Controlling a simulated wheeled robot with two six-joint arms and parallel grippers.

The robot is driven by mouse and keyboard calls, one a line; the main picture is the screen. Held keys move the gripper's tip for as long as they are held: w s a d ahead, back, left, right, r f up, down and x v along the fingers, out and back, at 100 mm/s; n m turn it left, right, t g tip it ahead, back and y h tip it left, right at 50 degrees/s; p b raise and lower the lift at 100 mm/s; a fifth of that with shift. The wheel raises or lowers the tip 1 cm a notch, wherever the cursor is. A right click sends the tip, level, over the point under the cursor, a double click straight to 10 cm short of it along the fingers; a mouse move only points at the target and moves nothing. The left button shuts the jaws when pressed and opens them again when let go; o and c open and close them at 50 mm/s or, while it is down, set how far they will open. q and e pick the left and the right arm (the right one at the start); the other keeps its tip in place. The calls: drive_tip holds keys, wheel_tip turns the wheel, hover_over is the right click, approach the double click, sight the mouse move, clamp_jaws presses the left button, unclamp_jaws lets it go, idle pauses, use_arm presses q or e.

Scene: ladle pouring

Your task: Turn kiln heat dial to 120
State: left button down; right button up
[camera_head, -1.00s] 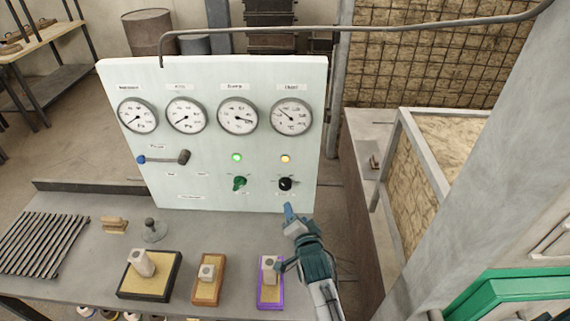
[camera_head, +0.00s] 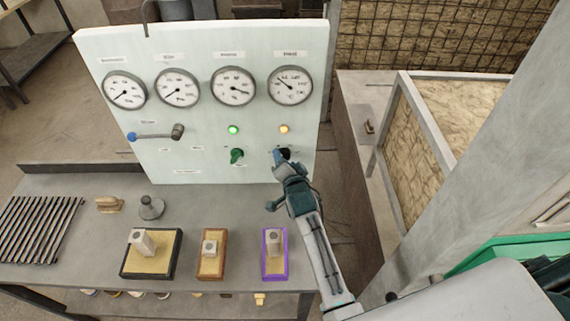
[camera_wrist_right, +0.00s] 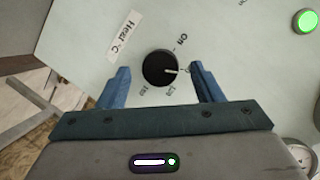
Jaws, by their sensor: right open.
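The black heat dial (camera_wrist_right: 160,68) is on the pale panel (camera_head: 205,115), with a "Heat °C" label beside it in the right wrist view. Its white pointer line points right in that view, near some printed marks. My right gripper (camera_wrist_right: 160,85) is open, with its blue fingers on either side of the dial; I cannot tell if they touch it. In the head view my right gripper (camera_head: 280,158) partly covers the dial (camera_head: 286,153). An orange lamp (camera_head: 284,129) is lit above it. My left gripper is not in view.
A green knob (camera_head: 236,156) with a lit green lamp (camera_head: 233,129) is left of the dial. Several gauges line the panel top, and a lever (camera_head: 155,134) is at left. Trays with blocks, including a purple-edged one (camera_head: 264,271), stand on the grey bench (camera_head: 75,188) below.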

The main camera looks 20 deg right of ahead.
drive_tip(key=shift+w+d, duration=0.15)
drive_tip(key=shift+w, duration=0.35)
drive_tip(key=c, duration=1)
drive_tip(key=shift+o, duration=0.2)
drive_tip(key=shift+f, duration=0.1)
drive_tip(key=shift+d+f+m+t+y+b, duration=0.15)
drive_tip(key=shift+m+t+y+b, duration=0.3)
drive_tip(key=shift+m+b, duration=0.95)
drive_tip(key=shift+a+f+m+t+y+b, duration=0.15)
drive_tip(key=shift+m+t+b, duration=0.6)
drive_tip(key=shift+m, duration=1.2)
drive_tip(key=shift+d+f+m+t+y+b, duration=0.15)
drive_tip(key=shift+m+t+y+b, duration=0.3)
drive_tip(key=shift+m+b, duration=0.95)
drive_tip(key=shift+m+p, duration=0.3)
drive_tip(key=shift+m, duration=0.05)
